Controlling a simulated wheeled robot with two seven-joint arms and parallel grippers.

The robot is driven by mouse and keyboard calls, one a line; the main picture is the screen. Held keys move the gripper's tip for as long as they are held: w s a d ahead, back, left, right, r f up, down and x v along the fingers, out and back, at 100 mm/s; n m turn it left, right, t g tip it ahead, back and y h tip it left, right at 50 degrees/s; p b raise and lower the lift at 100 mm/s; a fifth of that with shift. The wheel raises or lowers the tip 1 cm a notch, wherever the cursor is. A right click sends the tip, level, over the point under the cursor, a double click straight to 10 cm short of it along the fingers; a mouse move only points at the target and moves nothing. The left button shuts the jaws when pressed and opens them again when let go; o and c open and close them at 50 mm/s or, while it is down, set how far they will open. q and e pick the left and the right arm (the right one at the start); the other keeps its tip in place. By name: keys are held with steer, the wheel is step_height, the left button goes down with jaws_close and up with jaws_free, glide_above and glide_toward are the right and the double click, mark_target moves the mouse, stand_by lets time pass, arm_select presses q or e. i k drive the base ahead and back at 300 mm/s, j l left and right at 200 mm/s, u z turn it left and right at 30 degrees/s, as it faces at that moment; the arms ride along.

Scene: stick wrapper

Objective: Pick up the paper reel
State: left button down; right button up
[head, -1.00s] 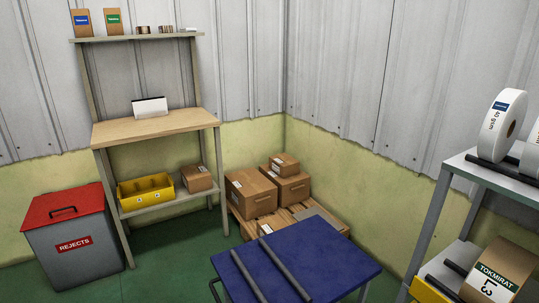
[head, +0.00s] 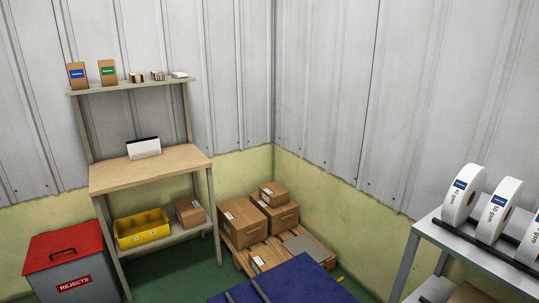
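White paper reels stand upright in a row on the top of a grey rack at the right. The leftmost reel (head: 463,195) has a blue label and a grammage print on its side. A second reel (head: 499,208) stands beside it, with a similar label. A third reel (head: 528,243) is cut off by the right edge. Dark rails (head: 470,241) run along the rack top in front of the reels. Neither of my grippers shows in this view.
A blue-topped cart (head: 290,282) with dark bars stands at the bottom centre. Cartons (head: 245,222) sit on a pallet in the corner. A wooden workbench (head: 150,168) and a red-lidded rejects bin (head: 62,245) are at the left. Green floor shows between bench and pallet.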

mark_target(500, 207)
steer(key=k+j+z, duration=0.15)
steer(key=z, duration=1.35)
steer(key=i+l+z, duration=0.15)
steer(key=i+l, duration=0.15)
steer(key=l, duration=0.15)
